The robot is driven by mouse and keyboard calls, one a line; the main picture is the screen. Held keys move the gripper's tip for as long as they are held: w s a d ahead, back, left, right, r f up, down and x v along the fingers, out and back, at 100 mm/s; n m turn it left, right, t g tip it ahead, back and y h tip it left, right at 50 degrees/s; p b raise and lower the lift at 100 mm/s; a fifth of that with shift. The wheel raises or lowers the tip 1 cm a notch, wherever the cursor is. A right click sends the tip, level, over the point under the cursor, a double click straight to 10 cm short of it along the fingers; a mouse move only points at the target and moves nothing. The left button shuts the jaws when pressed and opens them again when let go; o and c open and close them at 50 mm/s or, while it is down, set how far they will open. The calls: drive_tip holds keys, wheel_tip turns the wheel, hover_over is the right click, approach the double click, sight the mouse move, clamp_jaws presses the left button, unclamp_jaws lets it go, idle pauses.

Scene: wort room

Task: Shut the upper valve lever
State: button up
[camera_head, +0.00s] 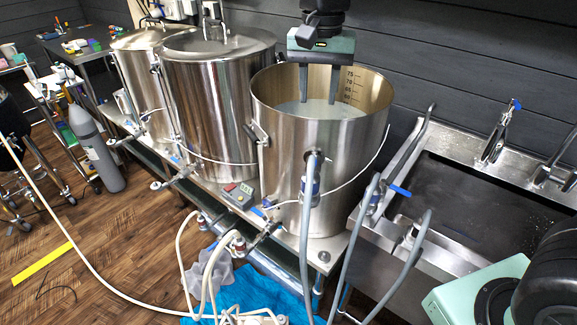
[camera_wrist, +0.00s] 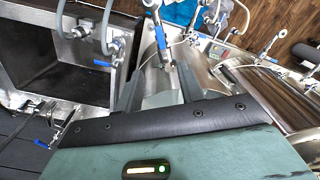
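My gripper (camera_head: 318,100) hangs over the open right-hand steel kettle (camera_head: 290,140), its two fingers pointing down and standing apart with nothing between them. In the wrist view the fingers (camera_wrist: 158,82) also show spread and empty. A blue valve lever (camera_head: 308,178) sits upright on the kettle's front, by a grey hose, below and outside the rim. In the wrist view a blue lever (camera_wrist: 160,38) lies beyond the fingertips, apart from them. A lower blue-handled valve (camera_head: 258,211) is near the kettle's base. I cannot tell for certain which lever the task calls upper.
A steel sink (camera_head: 470,190) stands at the right, with blue-handled taps (camera_head: 398,190) and grey hoses by its edge. Two lidded kettles (camera_head: 215,95) stand to the left. A pale hose (camera_head: 90,275) crosses the wooden floor. A grey cylinder (camera_head: 95,150) stands far left.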

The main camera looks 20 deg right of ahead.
sight(313, 159)
wheel_tip(313, 159, down, 17)
drive_tip(key=p, duration=0.2)
drive_tip(key=shift+f+p, duration=0.1)
drive_tip(key=shift+p, duration=0.2)
clamp_jaws()
